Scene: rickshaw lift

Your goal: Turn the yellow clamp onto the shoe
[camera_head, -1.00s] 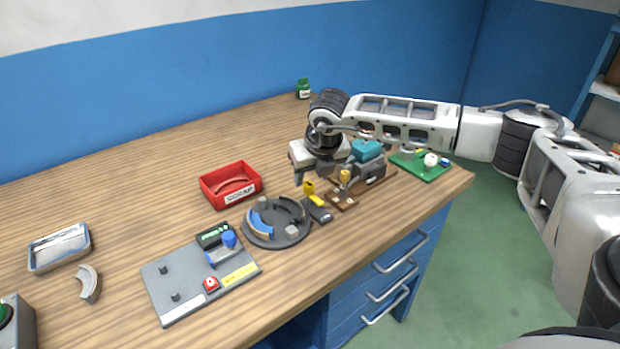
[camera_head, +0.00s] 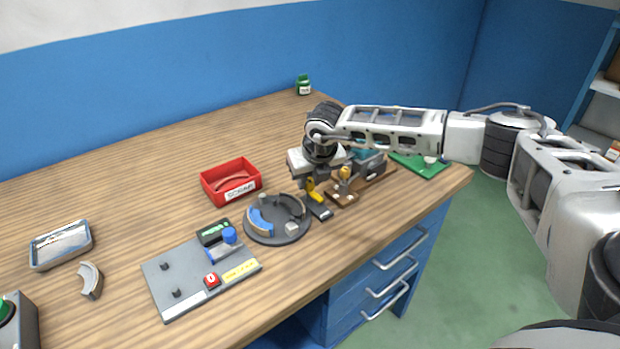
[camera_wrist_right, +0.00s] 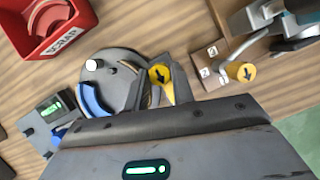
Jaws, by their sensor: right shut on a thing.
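The yellow clamp (camera_head: 316,196) stands at the right edge of the round dark plate (camera_head: 262,237). My right gripper (camera_head: 310,184) is shut on the clamp's top, with one finger on each side (camera_wrist_right: 159,84). On the plate lie a blue-faced curved shoe (camera_head: 260,222) and a dark curved shoe (camera_head: 294,206). The dark shoe is on the clamp's side and partly hidden by a finger in the wrist view. My left gripper is not in view.
A wooden block with a second yellow knob (camera_head: 345,173) and a grey-teal machine (camera_head: 370,163) stand close on the right. A red scrap bin (camera_head: 231,183) is behind the plate. A grey board (camera_head: 195,280) lies front left. The back left table is clear.

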